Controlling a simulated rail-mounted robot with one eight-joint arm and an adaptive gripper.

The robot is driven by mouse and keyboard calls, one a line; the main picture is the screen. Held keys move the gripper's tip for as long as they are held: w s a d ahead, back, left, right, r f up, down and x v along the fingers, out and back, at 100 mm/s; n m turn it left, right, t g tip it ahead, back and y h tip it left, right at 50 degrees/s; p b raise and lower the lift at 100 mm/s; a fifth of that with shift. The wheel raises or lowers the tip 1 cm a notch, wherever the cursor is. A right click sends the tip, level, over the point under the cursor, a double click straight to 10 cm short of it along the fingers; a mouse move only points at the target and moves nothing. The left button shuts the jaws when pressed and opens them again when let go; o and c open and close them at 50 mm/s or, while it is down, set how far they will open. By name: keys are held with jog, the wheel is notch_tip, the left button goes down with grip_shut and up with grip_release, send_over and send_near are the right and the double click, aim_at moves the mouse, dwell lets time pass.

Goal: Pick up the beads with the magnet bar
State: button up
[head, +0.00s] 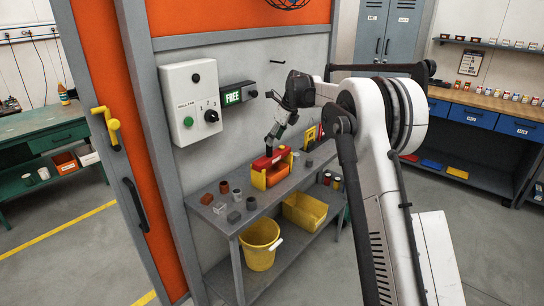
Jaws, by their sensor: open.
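My gripper (271,146) hangs over the grey bench (284,196), close above a red bar-like piece (264,161). The gripper is small here, and I cannot tell whether it touches the piece. The red piece lies on or in a yellow-and-orange holder (258,180) on the bench top. I cannot tell for sure whether the red piece is the magnet bar. I cannot make out any beads at this size.
Several small grey and brown-red pots and blocks (224,187) stand on the bench's left part. A yellow bucket (260,246) and a yellow bin (305,210) sit on the lower shelf.

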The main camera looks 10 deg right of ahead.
aim_at(269, 156)
jog(key=shift+p+x, duration=0.35)
jog(key=shift+x, duration=2.95)
grip_shut()
